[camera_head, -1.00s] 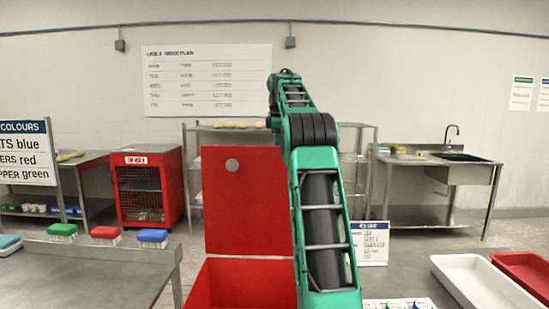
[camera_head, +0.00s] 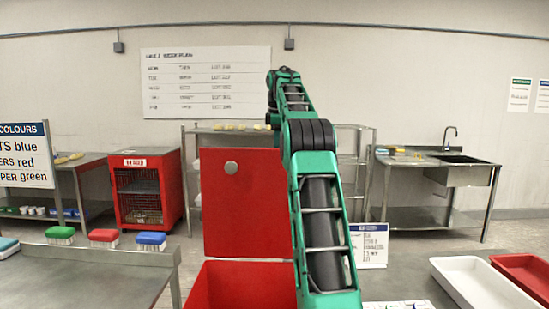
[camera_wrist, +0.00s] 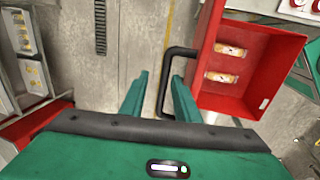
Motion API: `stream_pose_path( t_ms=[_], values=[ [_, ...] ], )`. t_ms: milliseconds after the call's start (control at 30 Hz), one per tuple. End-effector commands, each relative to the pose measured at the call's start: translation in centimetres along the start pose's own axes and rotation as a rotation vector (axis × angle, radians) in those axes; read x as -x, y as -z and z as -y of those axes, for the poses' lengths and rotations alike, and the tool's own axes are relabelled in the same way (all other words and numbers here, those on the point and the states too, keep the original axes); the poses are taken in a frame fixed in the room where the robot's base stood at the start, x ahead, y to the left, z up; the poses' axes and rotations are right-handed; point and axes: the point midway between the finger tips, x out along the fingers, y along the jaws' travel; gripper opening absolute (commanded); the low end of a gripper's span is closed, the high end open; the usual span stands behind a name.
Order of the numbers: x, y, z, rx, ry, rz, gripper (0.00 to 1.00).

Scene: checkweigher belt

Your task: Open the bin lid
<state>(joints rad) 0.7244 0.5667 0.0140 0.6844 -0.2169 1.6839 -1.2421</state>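The red bin (camera_head: 240,285) stands in front of me, partly behind my arm in the head view. Its red lid (camera_head: 245,205) stands upright above the bin, with a round grey disc near its top. In the wrist view the bin (camera_wrist: 285,75) is open from above, with two cans (camera_wrist: 228,50) inside. The lid (camera_wrist: 207,35) shows there nearly edge-on, with a black bar handle (camera_wrist: 163,85) on its outer side. My gripper (camera_wrist: 160,88) has its green fingers apart, one on each side of the handle. Gaps show beside the bar. The head view hides the gripper.
A grey table (camera_head: 95,275) with several brushes stands at the left. A white tray (camera_head: 480,285) and a red tray (camera_head: 525,272) lie on the right. A red cage cabinet (camera_head: 145,190), a shelf and a sink bench (camera_head: 435,175) stand behind. The wrist view shows bare floor left of the handle.

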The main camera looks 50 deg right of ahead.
Motion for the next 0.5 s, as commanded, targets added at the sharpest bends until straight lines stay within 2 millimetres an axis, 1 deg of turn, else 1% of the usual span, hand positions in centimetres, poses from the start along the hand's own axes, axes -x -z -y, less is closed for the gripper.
stream_pose_path(
  t_ms=[100,367,500],
  values=[
    [0.9,0.1,-0.4,0.000,-0.003,-0.001,0.29],
    [2.3,0.1,-0.7,-0.001,-0.003,0.000,0.29],
    [3.7,1.4,0.3,0.003,-0.004,-0.001,0.29]
  ],
)
